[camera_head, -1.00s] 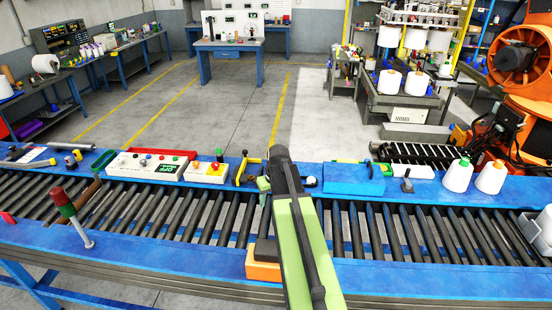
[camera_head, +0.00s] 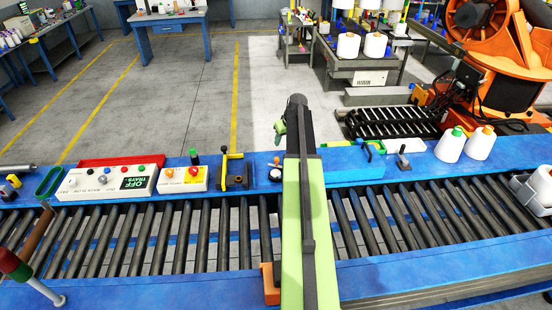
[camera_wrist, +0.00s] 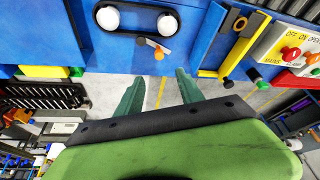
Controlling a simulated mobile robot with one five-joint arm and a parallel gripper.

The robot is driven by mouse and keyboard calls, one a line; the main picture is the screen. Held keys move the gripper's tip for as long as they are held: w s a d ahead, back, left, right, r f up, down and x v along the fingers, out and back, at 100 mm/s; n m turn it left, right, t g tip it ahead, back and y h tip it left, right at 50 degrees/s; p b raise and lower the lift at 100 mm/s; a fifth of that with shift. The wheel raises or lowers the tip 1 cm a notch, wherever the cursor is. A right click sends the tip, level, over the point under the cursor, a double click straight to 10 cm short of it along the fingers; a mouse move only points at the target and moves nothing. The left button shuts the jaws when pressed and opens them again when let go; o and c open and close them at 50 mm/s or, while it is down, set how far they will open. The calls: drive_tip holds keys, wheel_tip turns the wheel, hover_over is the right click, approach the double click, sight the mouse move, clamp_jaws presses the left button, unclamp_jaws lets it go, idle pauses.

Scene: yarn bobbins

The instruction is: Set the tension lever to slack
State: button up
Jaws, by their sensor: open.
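No label marks the tension lever, so I cannot tell for sure which part it is. A black oval plate (camera_wrist: 135,16) with two white round ends is on the blue rail in the wrist view.
A control panel (camera_head: 105,182) and a button box (camera_head: 183,179) stand left on the far rail (camera_head: 330,165). Black rollers (camera_head: 150,232) fill the conveyor under my arm.

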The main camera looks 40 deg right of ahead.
sight(276, 159)
drive_tip(key=b+x, duration=1.5)
drive_tip(key=x, duration=0.2)
drive_tip(key=shift+s+d+f, duration=0.1)
drive_tip(key=shift+s+f, duration=0.05)
clamp_jaws()
idle(0.6)
